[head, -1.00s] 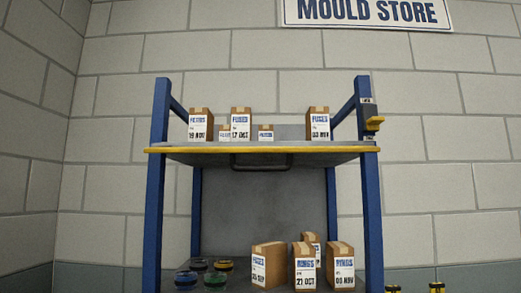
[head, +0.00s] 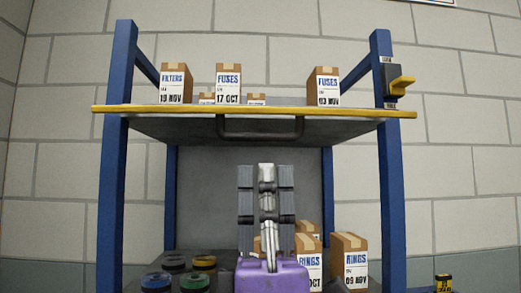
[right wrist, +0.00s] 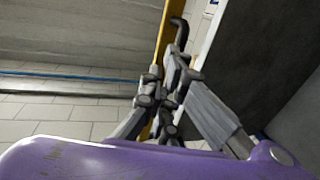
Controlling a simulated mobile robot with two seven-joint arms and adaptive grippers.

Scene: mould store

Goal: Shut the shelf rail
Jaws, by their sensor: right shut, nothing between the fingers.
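The blue shelf frame (head: 118,150) stands ahead, with a yellow front edge (head: 180,109) along its upper shelf. A dark bar handle (head: 262,136) hangs below that edge at the middle. A black box with a yellow lever (head: 402,86) is fixed to the right post. My right gripper (head: 266,172), with a purple body, points up just below the handle and is shut and empty. In the right wrist view its fingers (right wrist: 165,95) are together near the yellow edge (right wrist: 163,45) and the dark handle (right wrist: 180,32). I cannot tell whether they touch. My left gripper is out of view.
Cartons, among them a FUSES box (head: 228,84), stand on the upper shelf. RINGS boxes (head: 349,262) and several dark round containers with coloured bands (head: 204,262) sit on the lower shelf. A block wall (head: 455,160) is behind.

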